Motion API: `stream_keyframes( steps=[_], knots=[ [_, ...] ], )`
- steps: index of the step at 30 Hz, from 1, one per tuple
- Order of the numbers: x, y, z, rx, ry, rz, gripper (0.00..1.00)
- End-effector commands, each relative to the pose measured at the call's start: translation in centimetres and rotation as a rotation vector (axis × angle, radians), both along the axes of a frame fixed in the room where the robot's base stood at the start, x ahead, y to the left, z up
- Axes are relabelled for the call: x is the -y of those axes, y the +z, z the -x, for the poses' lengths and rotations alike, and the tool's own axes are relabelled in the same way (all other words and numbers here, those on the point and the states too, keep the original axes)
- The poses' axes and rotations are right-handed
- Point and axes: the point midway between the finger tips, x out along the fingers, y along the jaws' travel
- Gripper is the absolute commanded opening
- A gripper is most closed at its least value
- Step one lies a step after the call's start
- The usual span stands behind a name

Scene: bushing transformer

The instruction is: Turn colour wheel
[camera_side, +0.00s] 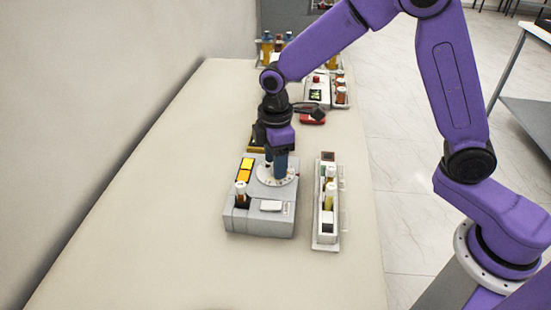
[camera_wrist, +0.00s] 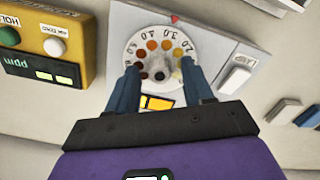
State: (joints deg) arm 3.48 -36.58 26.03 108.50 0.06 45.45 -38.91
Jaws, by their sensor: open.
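The colour wheel (camera_wrist: 160,34) is a pale round disc with numbers at its rim, a ring of orange to dark red dots and a grey centre knob (camera_wrist: 159,67). It lies on top of a grey comparator box (camera_side: 260,223), with a red triangle mark (camera_wrist: 175,19) at its edge. In the side view the wheel (camera_side: 291,181) is partly hidden by my fingers. My gripper (camera_wrist: 158,67) is open, pointing down over the wheel, its two blue fingers on either side of the knob. I cannot tell whether the fingertips touch the disc.
The box has yellow windows (camera_side: 246,165), a white button (camera_side: 271,206) and a capped vial (camera_side: 241,191). A white rack with vials (camera_side: 326,238) stands close on the right. A yellow meter (camera_wrist: 40,75) is close by. The front and left table is clear.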

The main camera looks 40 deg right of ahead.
Motion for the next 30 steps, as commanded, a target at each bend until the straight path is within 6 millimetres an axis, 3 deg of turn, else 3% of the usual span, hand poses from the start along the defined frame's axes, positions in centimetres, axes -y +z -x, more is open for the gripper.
stream_keyframes(
  steps=[6, 11, 22, 30],
  knots=[
    [0.01, -0.02, 0.00, 0.000, 0.000, 0.000, 0.51],
    [0.00, -0.01, 0.00, 0.000, 0.000, 0.000, 0.00],
    [-0.03, 0.01, 0.01, 0.000, -0.045, 0.000, 0.00],
    [-0.03, 0.00, 0.01, 0.000, -0.213, 0.001, 0.00]
  ],
)
